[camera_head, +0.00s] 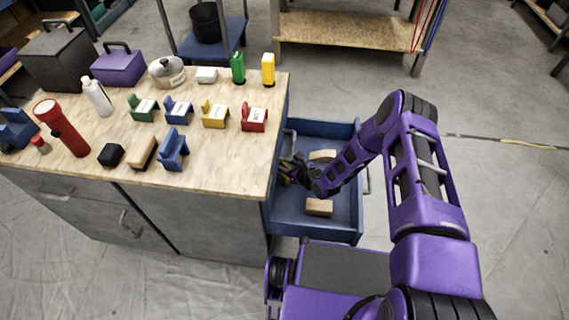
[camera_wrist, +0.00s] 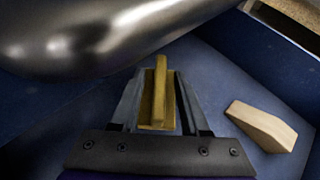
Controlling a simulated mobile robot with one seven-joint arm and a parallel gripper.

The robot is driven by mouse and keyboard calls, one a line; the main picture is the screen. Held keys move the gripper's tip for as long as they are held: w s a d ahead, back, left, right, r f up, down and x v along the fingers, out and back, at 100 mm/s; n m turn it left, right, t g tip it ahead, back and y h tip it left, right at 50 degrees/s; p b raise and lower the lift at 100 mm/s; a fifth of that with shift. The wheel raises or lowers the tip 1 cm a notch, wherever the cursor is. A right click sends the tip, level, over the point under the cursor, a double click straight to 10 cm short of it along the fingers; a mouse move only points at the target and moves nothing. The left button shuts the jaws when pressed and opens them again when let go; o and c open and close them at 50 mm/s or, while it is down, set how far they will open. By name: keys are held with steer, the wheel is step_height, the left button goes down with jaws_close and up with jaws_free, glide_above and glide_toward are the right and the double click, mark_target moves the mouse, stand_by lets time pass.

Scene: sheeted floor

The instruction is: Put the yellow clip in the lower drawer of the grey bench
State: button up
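The grey bench (camera_head: 145,220) stands at left. My gripper (camera_head: 297,172) is down inside this drawer. In the wrist view, the fingers of my gripper (camera_wrist: 160,100) are closed on both sides of a yellow clip (camera_wrist: 159,95), whose upright rib points away from me. It seems held; whether it touches the drawer floor cannot be told. Another yellow piece of similar colour (camera_head: 214,117) stands on the bench top.
Wooden blocks lie in the drawer, one near the front (camera_head: 319,207), another behind (camera_head: 322,155); one shows right of my fingers (camera_wrist: 262,125). A shiny grey rounded bar (camera_wrist: 90,35) is close at upper left. Several coloured holders, a red torch (camera_head: 62,128) and cases crowd the bench top.

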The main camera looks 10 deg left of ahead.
steer(key=shift+r, duration=0.15)
steer(key=shift+s+d+r, duration=0.2)
steer(key=shift+d, duration=0.05)
steer(key=p+v, duration=0.2)
steer(key=v, duration=0.9)
steer(key=shift+s+d, duration=0.1)
steer(key=shift+d, duration=0.05)
